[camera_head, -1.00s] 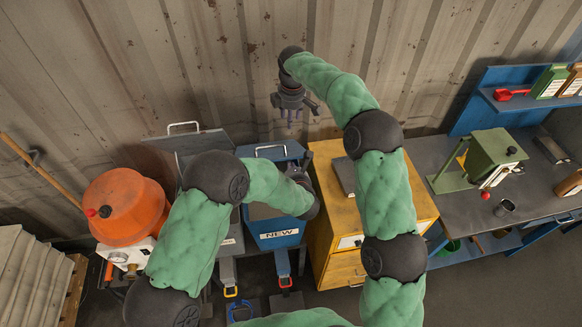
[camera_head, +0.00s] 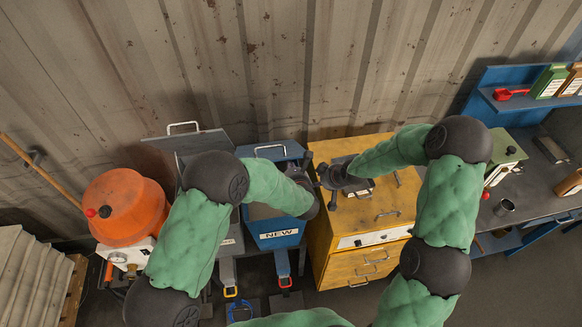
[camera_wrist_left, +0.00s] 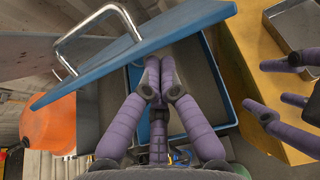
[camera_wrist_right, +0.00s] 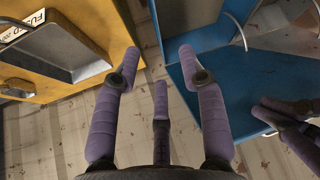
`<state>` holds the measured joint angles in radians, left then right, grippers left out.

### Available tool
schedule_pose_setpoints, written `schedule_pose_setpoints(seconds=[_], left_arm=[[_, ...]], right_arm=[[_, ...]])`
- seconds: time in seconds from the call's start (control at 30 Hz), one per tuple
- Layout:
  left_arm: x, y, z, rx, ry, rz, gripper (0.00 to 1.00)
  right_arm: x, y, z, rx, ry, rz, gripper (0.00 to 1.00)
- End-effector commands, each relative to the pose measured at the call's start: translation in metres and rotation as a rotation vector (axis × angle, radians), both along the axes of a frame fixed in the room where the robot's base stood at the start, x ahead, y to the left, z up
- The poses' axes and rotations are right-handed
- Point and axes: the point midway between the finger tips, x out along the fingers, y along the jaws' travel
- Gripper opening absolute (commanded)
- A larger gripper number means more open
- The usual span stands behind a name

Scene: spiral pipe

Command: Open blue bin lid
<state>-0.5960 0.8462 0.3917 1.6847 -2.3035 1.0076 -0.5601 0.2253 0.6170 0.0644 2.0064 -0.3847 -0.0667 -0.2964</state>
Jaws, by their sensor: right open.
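The blue bin (camera_head: 278,238), labelled NEW, stands between a grey bin and the yellow cabinet. Its blue lid (camera_head: 292,149) is tilted up at the back, with a metal handle (camera_head: 270,147) on it. In the left wrist view the raised lid (camera_wrist_left: 190,30) and the dark bin interior (camera_wrist_left: 205,85) show. My left gripper (camera_wrist_left: 159,65) is over the opening, below the lid, fingertips together and nothing visible between them. In the head view its fingers are mostly hidden by my wrist. My right gripper (camera_wrist_right: 160,60) is open and empty, over the yellow cabinet's left edge, close to the bin.
The yellow cabinet (camera_head: 345,262) carries a metal tray (camera_wrist_right: 80,50). The grey bin's lid (camera_head: 185,142) is raised on the left. An orange mixer (camera_head: 125,205) stands farther left. A workbench with a green machine (camera_head: 508,150) is on the right. The corrugated wall is close behind.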

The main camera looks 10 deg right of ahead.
Motion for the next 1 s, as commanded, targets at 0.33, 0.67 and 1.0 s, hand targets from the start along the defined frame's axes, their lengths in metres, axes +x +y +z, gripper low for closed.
schedule_pose_setpoints(seconds=[0.33, 0.67, 1.0], left_arm=[[0.000, 0.000, 0.000, 0.000, 0.000, 0.000, 0.00], [0.000, 0.000, 0.000, 0.000, 0.000, 0.000, 0.00], [0.031, 0.001, 0.039, -0.006, -0.009, 0.006, 0.00]], right_arm=[[-0.126, 0.064, -0.083, 0.206, 0.255, -0.226, 0.42], [-0.261, 0.114, -0.131, 0.261, 0.568, -0.422, 0.42], [-0.286, 0.119, -0.141, 0.259, 0.622, -0.460, 0.42]])
